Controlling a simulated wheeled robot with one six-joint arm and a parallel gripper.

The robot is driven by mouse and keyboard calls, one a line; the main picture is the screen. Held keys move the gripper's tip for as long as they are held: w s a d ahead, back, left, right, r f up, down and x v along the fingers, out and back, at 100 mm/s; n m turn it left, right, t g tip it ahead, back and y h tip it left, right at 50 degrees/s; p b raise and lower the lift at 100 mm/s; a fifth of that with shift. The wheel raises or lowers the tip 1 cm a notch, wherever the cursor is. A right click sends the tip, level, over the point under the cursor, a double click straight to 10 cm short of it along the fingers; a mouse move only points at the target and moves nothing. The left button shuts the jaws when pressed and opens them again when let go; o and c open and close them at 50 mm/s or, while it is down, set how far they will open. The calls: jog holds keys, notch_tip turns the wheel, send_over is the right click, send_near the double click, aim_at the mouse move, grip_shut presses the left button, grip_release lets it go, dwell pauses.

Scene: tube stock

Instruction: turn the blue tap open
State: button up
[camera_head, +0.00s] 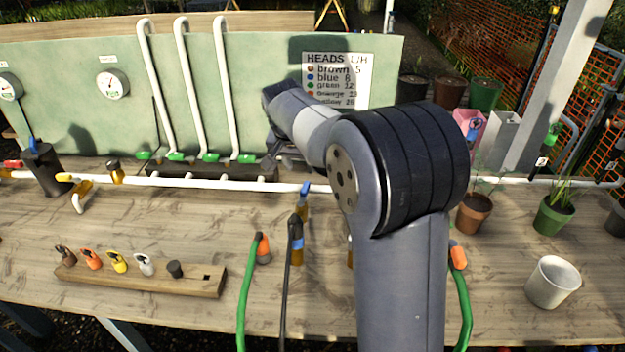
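A blue tap handle (305,188) stands upright on a brass-coloured body at the white pipe, just left of my arm. Below it is a brass fitting with a blue collar (297,243), where a dark hose hangs. Another blue lever (32,146) sits on top of a black cylinder at the far left of the pipe. My arm reaches up and away in the middle of the view. My gripper (286,158) shows only as a dark shape under the wrist, above and behind the blue tap handle. Its fingers are mostly hidden, and I see no contact with the tap.
The white pipe (225,184) runs across the wooden bench. Green hoses (247,290) rise at the front edge. A white pot (552,283) and plants stand at right.

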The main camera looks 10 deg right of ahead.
aim_at(305, 187)
jog(key=p+x, duration=0.1)
jog(key=x, duration=0.9)
jog(key=shift+f, duration=0.2)
jog(key=shift+s, duration=0.1)
grip_shut()
